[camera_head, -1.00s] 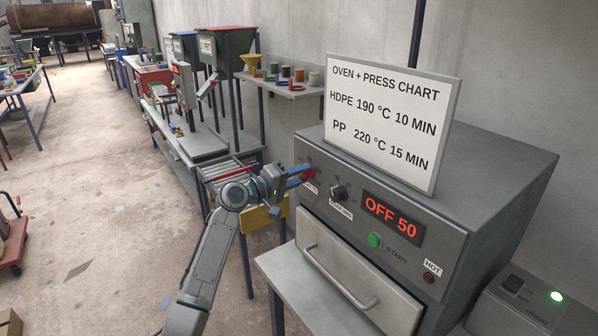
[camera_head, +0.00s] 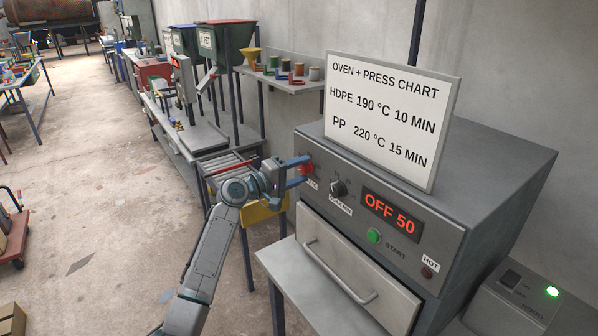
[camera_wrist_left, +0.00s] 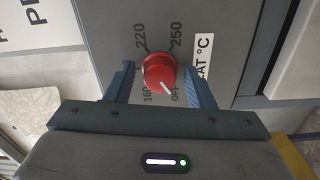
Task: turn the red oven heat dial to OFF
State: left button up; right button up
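The red heat dial (camera_head: 306,169) is on the left of the oven's front panel. In the left wrist view the red dial (camera_wrist_left: 158,72) has its white pointer line aimed down-right at the partly hidden OFF mark. The oven display (camera_head: 391,216) reads OFF 50. My left gripper (camera_head: 301,171) is at the dial, open, with one blue finger on each side. In the left wrist view the fingers of my left gripper (camera_wrist_left: 158,85) stand apart with small gaps beside the dial. My right gripper is not in view.
A black knob (camera_head: 338,188) sits right of the dial, with a green START button (camera_head: 374,236) lower right. The oven door handle (camera_head: 340,272) sticks out below. A chart board (camera_head: 391,120) stands on the oven. Open floor lies to the left.

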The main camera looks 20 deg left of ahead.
pick_arm(q)
jog(key=shift+s+a, duration=0.1)
jog(key=shift+s+a+f+b, duration=0.15)
jog(key=shift+s+a+b, duration=0.05)
jog(key=shift+s+b, duration=0.1)
jog(key=b+v, duration=0.3)
jog(key=v, duration=0.6)
jog(key=shift+s+a+b, duration=0.3)
